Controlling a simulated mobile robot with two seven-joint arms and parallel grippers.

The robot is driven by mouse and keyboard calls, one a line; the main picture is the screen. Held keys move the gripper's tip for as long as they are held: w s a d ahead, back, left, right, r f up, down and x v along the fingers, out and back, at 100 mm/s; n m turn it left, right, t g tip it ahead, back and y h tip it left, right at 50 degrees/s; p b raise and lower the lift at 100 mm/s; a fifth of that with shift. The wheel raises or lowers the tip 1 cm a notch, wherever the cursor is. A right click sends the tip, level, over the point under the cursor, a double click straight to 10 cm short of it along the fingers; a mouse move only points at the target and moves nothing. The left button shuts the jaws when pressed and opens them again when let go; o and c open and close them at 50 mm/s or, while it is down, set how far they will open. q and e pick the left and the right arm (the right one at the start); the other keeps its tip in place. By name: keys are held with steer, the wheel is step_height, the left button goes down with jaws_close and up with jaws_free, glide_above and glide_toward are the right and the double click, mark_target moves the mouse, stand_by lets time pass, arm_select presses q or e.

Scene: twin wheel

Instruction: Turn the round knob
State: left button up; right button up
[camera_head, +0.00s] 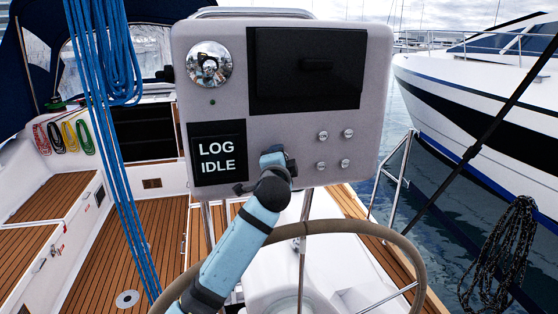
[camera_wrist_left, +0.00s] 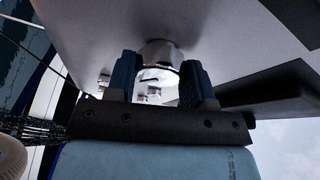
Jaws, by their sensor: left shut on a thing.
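A grey console panel (camera_head: 230,105) stands upright in the head view. My left gripper (camera_head: 277,160) is at its lower middle, beside a black screen reading LOG IDLE (camera_head: 217,153). In the left wrist view, a shiny round metal knob (camera_wrist_left: 160,54) sticks out of the panel between the two dark fingers of my left gripper (camera_wrist_left: 158,80), which is shut on it. In the head view the gripper hides this knob, and its turn angle cannot be told. My right gripper is not in view.
A chrome dome (camera_head: 209,64) and a dark screen (camera_head: 307,68) are on the panel's upper part. Several small round buttons (camera_head: 322,136) sit right of my gripper. A steering wheel rim (camera_head: 400,245) curves below, behind my arm. Blue ropes (camera_head: 110,150) hang at left.

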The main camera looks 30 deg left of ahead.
arm_select(q)
steer(key=shift+r, duration=0.1)
steer(key=o, duration=0.9)
steer(key=b+v, duration=0.3)
steer(key=v, duration=1)
steer(key=shift+s+d, duration=0.1)
steer(key=shift+s, duration=0.25)
